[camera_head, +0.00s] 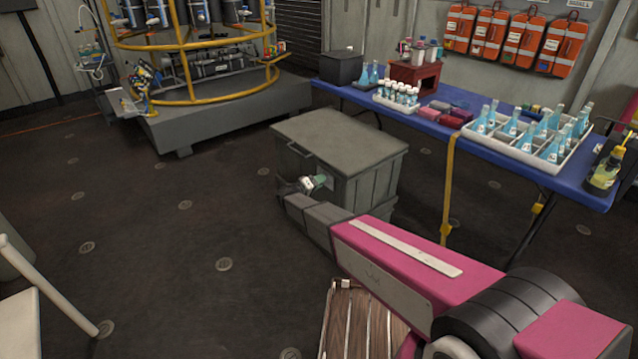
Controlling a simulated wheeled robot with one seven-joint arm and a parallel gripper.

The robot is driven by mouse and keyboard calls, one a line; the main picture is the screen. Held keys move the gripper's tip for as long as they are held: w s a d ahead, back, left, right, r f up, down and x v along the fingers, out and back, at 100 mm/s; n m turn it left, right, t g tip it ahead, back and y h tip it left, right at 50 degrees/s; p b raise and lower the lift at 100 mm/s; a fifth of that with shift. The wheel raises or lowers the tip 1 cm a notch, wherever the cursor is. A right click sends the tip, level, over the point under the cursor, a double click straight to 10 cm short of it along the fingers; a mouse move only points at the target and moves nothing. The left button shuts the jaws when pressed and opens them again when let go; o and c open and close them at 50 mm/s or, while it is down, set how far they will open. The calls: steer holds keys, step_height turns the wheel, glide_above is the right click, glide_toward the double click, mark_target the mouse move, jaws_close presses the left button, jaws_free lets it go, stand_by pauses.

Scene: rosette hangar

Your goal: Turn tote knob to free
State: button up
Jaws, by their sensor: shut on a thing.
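The tote (375,182) is a large grey lidded box on the floor in the middle of the view, with its lid closed and a handle on its left face. The tote knob (320,180) is a small pale green piece low on that face. My gripper (310,183) is at the knob, at the end of my grey and magenta arm, and is shut on it. The fingers and the wrist hide part of the knob, so its turn position cannot be read.
A blue table (430,120) behind the tote carries a white tray of blue flasks (530,145), small bottles and a dark box. A yellow-railed round frame (190,95) stands on a grey plinth at the back left. A white chair (20,315) is at lower left. The floor left of the tote is clear.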

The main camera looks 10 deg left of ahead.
steer(key=n, duration=0.5)
steer(key=shift+n, duration=0.3)
stand_by(0.4)
steer(key=o, duration=0.9)
steer(key=v, duration=1)
steer(key=shift+s+a, duration=0.25)
steer(key=shift+s, duration=0.1)
